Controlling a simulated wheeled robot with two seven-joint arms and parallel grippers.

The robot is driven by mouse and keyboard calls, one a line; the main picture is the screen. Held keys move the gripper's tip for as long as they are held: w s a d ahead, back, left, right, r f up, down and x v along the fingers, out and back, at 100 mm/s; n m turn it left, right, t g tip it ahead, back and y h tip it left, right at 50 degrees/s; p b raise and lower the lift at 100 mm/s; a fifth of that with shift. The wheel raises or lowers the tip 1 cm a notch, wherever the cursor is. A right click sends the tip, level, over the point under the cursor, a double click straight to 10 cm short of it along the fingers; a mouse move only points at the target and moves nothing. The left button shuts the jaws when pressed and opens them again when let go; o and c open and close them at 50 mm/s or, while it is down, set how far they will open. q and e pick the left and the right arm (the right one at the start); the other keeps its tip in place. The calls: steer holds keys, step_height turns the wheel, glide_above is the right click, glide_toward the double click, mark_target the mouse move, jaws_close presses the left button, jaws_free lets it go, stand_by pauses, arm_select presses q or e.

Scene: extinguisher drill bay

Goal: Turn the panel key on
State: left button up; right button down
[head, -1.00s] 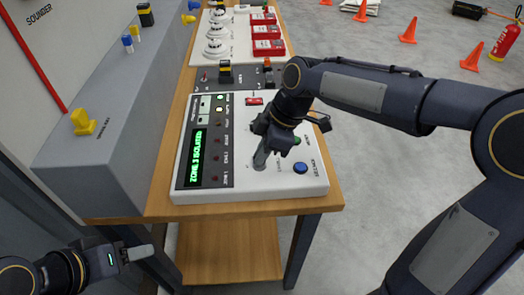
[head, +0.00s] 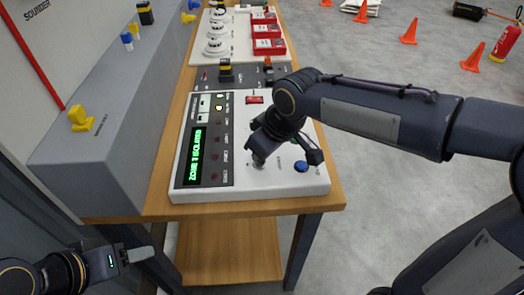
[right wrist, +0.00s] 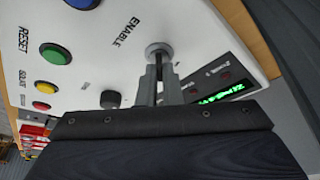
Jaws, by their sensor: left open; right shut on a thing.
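My right gripper (head: 258,160) is low over the panel's front part, at the key. In the right wrist view its two fingers (right wrist: 158,82) are closed on the dark key, which stands in a round silver keyswitch (right wrist: 158,50) near the word "ENABLE". The fingers hide most of the key, so its exact angle is hard to tell. My left gripper (head: 137,255) is open and empty, low at the left, away from the panel.
A blue button (head: 301,166) is right of the key. Green (right wrist: 55,54), yellow (right wrist: 46,88) and red buttons and a black knob (right wrist: 110,98) also show in the wrist view. A grey ledge with a yellow valve handle (head: 81,119) runs along the left.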

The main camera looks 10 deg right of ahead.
mark_target(269, 174)
steer(key=shift+m+t+h+b, duration=0.3)
steer(key=shift+m+t+h, duration=0.15)
steer(key=shift+m, duration=1.05)
steer(key=c, duration=1.6)
jaws_free()
steer(key=v, duration=0.8)
steer(key=shift+p, duration=0.4)
steer(key=shift+a, duration=0.1)
